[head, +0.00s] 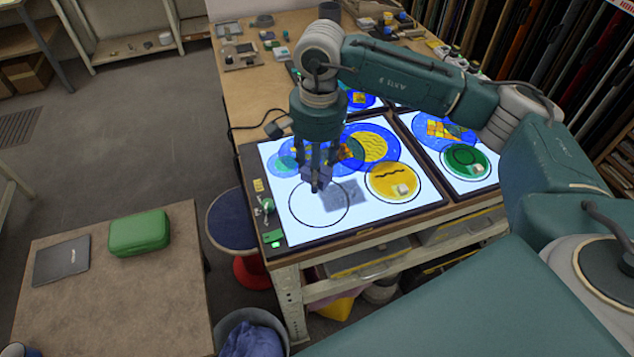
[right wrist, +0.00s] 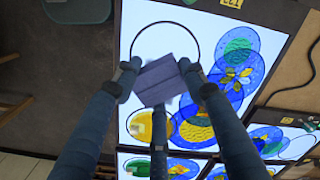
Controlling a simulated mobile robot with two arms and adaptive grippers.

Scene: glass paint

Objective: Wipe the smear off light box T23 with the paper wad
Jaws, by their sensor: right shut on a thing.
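The lit light box (head: 290,225) lies on the long bench and has a yellow label (right wrist: 232,3) that seems to read T23. My right gripper (head: 317,184) comes down over its front left part, shut on a folded blue-violet paper wad (right wrist: 158,80). The wad also shows between the fingers in the head view (head: 314,173). It is over the edge of an empty black ring outline (head: 293,214); I cannot tell whether it touches the glass. A grey patch (head: 345,196) lies just right of the wad; I cannot tell smear from shadow. My left gripper is out of view.
A yellow disc (head: 382,180) with a small pale block and overlapping blue discs (head: 393,143) lie on the same light box. Another lit box with a green disc (head: 467,163) is on the right. A stool (head: 229,222) stands beside the bench. A low table holds a green case (head: 139,233).

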